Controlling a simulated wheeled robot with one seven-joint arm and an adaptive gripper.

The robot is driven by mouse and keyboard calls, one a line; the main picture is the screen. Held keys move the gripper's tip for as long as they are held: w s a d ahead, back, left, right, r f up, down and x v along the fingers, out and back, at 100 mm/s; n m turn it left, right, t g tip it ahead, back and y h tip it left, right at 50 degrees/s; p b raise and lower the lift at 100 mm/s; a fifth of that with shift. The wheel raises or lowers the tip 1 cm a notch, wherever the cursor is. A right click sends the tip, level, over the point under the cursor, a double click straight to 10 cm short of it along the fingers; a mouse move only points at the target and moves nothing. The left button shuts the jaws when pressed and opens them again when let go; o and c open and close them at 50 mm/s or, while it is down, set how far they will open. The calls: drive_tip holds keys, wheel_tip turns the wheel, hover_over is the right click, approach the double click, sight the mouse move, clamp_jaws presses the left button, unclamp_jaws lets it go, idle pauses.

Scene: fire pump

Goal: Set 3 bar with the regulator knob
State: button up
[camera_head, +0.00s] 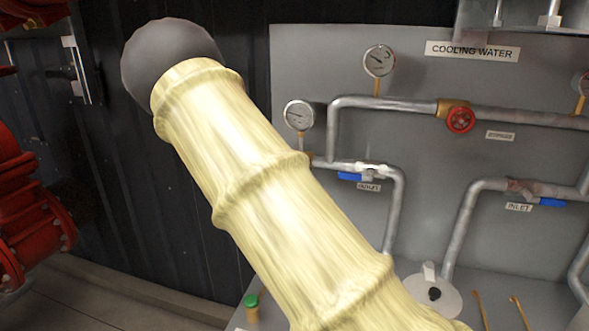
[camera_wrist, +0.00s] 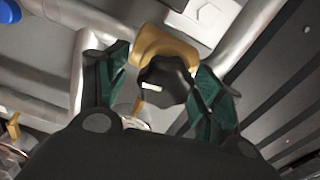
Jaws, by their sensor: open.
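In the wrist view, a black lobed regulator knob (camera_wrist: 165,80) with a short white mark sits on a brass body (camera_wrist: 163,44) in a grey pipe. My gripper (camera_wrist: 160,76) is open, its green-padded fingers on the left and right of the knob. A gap shows on the left; the right finger is close to the knob, and I cannot tell whether it touches. The head view shows neither my gripper nor this knob, and my sleeved arm covers part of the panel. Dial gauges (camera_head: 379,61) and (camera_head: 299,115) show there; their readings are too small to tell.
The grey panel (camera_head: 420,85) carries pipes, a red handwheel (camera_head: 460,120) and blue levers (camera_head: 350,176) and (camera_head: 552,202). Red pipework (camera_head: 30,215) stands at the left.

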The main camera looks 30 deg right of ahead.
drive_tip(key=shift+a, duration=0.15)
drive_tip(key=shift+w+a, duration=0.1)
drive_tip(key=shift+c, duration=0.2)
drive_tip(key=c, duration=1)
drive_tip(key=shift+m+b, duration=0.3)
drive_tip(key=shift+b, duration=0.4)
